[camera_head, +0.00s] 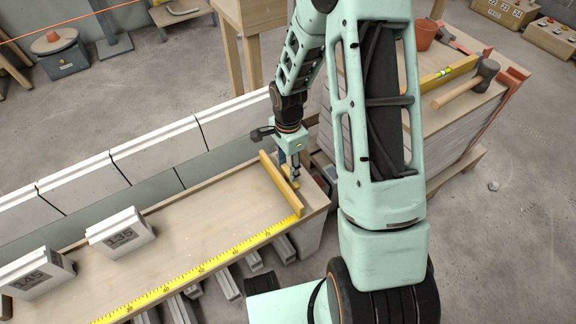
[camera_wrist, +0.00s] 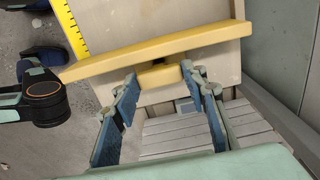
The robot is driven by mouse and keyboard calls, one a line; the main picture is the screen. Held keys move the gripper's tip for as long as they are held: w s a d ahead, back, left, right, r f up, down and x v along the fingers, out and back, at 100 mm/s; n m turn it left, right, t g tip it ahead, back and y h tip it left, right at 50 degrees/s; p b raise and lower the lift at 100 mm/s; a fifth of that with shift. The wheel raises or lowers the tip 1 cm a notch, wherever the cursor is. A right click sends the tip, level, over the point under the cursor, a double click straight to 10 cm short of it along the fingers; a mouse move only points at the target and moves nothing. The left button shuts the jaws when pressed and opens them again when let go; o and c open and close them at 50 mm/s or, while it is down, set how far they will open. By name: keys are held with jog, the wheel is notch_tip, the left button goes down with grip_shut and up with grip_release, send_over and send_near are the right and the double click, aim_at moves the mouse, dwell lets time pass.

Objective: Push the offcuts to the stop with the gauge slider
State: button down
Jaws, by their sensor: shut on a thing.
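The gauge slider (camera_head: 281,184) is a yellow wooden bar lying across the right end of the bench top, reaching the yellow ruler (camera_head: 200,270). It also shows in the wrist view (camera_wrist: 150,51), with a short yellow handle (camera_wrist: 160,75) on its near side. My gripper (camera_head: 294,182) is shut on that handle, with one finger at each side in the wrist view (camera_wrist: 160,78). Two pale offcuts lie on the bench to the left, apart from the slider: one marked 135 (camera_head: 121,235), one marked 145 (camera_head: 38,275). I cannot make out the stop clearly.
The bench top (camera_head: 205,220) is clear between the slider and the 135 offcut. White panels (camera_head: 155,147) line its back edge. A side table at right holds a mallet (camera_head: 465,84), a yellow level (camera_head: 448,73) and a reddish pot (camera_head: 424,33).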

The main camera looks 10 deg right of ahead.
jog(key=s+a+p, duration=0.1)
jog(key=s+a, duration=0.3)
jog(key=a, duration=0.8)
jog(key=s+a, duration=0.4)
jog(key=a, duration=0.8)
jog(key=s+a+p, duration=0.1)
jog(key=s+a, duration=0.3)
jog(key=a, duration=0.9)
jog(key=shift+s+a+p, duration=0.1)
jog(key=shift+p, duration=0.2)
jog(key=c, duration=1.2)
grip_release()
jog(key=shift+o, duration=0.2)
jog(key=shift+r, duration=0.1)
notch_tip(320, 180, up, 12)
